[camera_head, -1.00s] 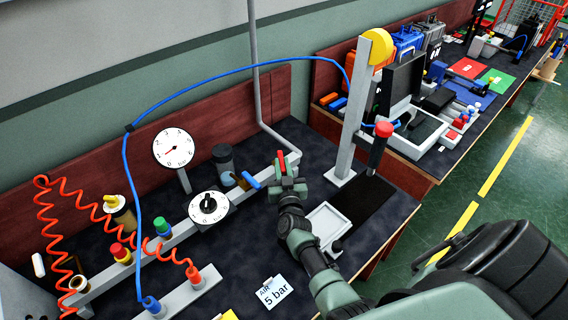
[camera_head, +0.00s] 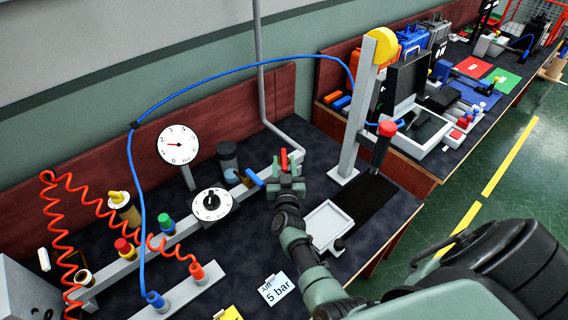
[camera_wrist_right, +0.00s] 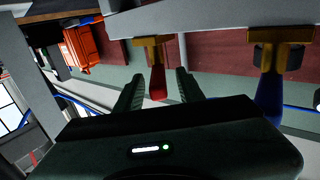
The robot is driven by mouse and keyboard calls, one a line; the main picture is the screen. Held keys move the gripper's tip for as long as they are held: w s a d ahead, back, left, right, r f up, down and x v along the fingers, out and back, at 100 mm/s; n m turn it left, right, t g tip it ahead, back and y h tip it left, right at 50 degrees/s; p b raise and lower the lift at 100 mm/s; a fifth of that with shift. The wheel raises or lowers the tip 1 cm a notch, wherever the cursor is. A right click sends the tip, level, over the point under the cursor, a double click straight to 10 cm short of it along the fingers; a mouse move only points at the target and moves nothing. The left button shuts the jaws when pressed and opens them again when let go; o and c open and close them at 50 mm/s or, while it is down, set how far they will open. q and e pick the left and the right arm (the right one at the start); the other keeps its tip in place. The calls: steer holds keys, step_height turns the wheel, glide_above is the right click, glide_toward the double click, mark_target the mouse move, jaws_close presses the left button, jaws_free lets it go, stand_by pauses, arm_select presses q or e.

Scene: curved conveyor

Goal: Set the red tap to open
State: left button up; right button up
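The red tap (camera_head: 284,157) has a red handle and sits near the right end of the grey pipe rail. In the right wrist view its red handle (camera_wrist_right: 157,84) hangs from a brass body, in line with the rail's crosswise direction. My right gripper (camera_head: 288,172) is at the red tap. In the right wrist view the gripper (camera_wrist_right: 158,90) is open, with one finger on each side of the red handle and visible gaps between. My left gripper is not in view.
A blue-handled tap (camera_head: 254,177) is close by on the same rail; it also shows in the wrist view (camera_wrist_right: 270,95). A round gauge (camera_head: 178,145), a black-knobbed dial (camera_head: 211,204) and a grey jar (camera_head: 227,155) stand nearby. A white tray (camera_head: 329,222) lies to the right.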

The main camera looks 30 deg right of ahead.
steer(key=p+v, duration=0.3)
steer(key=v, duration=0.3)
steer(key=shift+s+a+r, duration=0.15)
steer(key=shift+s+a, duration=0.05)
steer(key=shift+s, duration=0.15)
steer(key=shift+s+a+p, duration=0.25)
steer(key=shift+s+p, duration=0.1)
steer(key=shift+s, duration=0.1)
steer(key=shift+c, duration=0.4)
